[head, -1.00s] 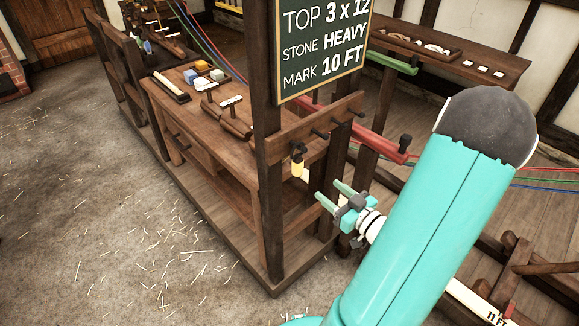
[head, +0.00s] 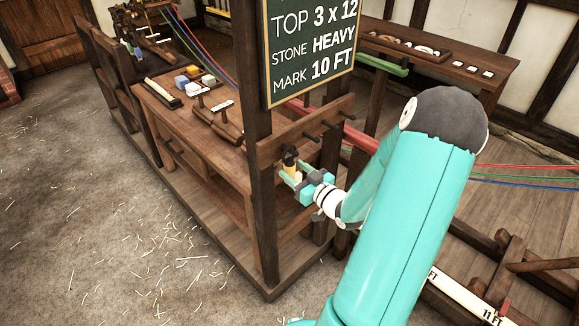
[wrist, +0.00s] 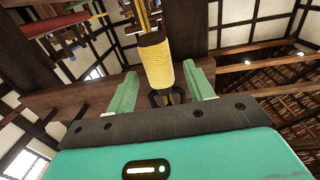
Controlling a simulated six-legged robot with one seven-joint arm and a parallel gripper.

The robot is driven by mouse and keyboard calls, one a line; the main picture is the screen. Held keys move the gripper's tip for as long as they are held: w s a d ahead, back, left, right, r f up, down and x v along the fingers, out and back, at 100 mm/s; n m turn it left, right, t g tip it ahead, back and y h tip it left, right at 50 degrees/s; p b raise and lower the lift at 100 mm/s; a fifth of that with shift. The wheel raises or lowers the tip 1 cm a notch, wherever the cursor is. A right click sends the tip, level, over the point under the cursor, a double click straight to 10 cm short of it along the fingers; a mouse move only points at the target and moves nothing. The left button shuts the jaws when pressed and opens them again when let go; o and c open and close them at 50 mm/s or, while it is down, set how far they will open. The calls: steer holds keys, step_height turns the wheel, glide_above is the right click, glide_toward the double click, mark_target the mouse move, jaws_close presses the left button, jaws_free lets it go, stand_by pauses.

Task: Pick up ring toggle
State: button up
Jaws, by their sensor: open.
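The ring toggle hangs from a peg on the dark wooden rail below the chalkboard. In the wrist view the toggle (wrist: 157,62) has a yellow wrapped grip with dark ends and stands between my two green fingers. In the head view the toggle (head: 290,158) is partly hidden by my gripper. My gripper (head: 292,178) is open, with one finger on each side of the toggle. In the wrist view, gaps show between the toggle and both fingers of my gripper (wrist: 163,92).
The peg rail (head: 305,130) has other bare pegs to the right. A wooden post (head: 262,200) stands just left of the toggle. The chalkboard (head: 310,50) hangs above. A workbench (head: 185,125) with blocks and tools is behind. The floor at left is clear apart from straw.

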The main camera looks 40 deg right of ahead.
steer(key=shift+w, duration=0.6)
steer(key=c, duration=1.1)
steer(key=shift+r, duration=0.1)
